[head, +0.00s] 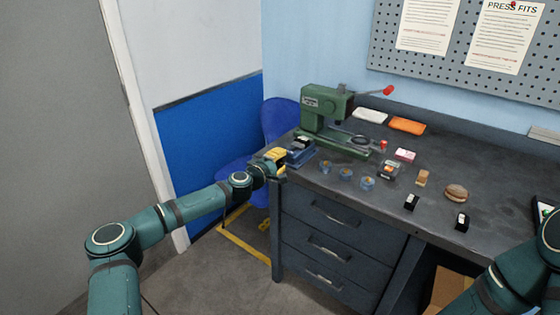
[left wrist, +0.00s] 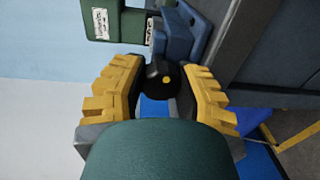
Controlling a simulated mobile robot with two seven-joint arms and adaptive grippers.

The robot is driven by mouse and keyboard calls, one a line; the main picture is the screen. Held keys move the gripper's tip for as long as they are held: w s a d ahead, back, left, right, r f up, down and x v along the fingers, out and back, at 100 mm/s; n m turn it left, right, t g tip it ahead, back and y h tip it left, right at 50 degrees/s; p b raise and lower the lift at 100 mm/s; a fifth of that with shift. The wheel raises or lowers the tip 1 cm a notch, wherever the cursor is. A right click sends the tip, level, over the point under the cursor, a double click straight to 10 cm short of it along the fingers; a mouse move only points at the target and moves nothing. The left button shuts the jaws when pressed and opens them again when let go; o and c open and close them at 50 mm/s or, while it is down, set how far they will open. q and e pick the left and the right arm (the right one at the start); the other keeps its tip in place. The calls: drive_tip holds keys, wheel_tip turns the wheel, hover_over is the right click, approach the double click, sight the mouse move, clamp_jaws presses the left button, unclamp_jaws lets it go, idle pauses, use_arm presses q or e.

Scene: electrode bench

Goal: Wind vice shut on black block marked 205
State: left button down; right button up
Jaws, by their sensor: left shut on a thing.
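The small blue vice (head: 299,158) stands at the bench's left end; it also shows in the left wrist view (left wrist: 186,32). A black block with a white label (head: 301,142) sits at the vice's jaws; its marking is too small to read in the head view. In the left wrist view the block (left wrist: 152,32) is partly hidden, so I cannot tell how tightly the jaws hold it. My left gripper (head: 277,156) has its yellow fingers on both sides of the vice's dark round knob (left wrist: 163,78) with a yellow dot, shut on it. My right gripper is out of view.
A green press (head: 325,108) with a red-tipped lever stands behind the vice. Several blue-and-tan round pieces (head: 346,174), two more black blocks (head: 411,203) (head: 462,222) and a brown round item (head: 456,193) lie on the bench. A blue chair (head: 278,120) is beyond its left end.

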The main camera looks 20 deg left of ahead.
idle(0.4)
use_arm(q)
drive_tip(key=c, duration=0.6)
unclamp_jaws()
drive_tip(key=shift+w, duration=0.1)
drive_tip(key=f+v, duration=0.1)
drive_tip(key=v, duration=1.1)
drive_tip(key=shift+r, duration=0.45)
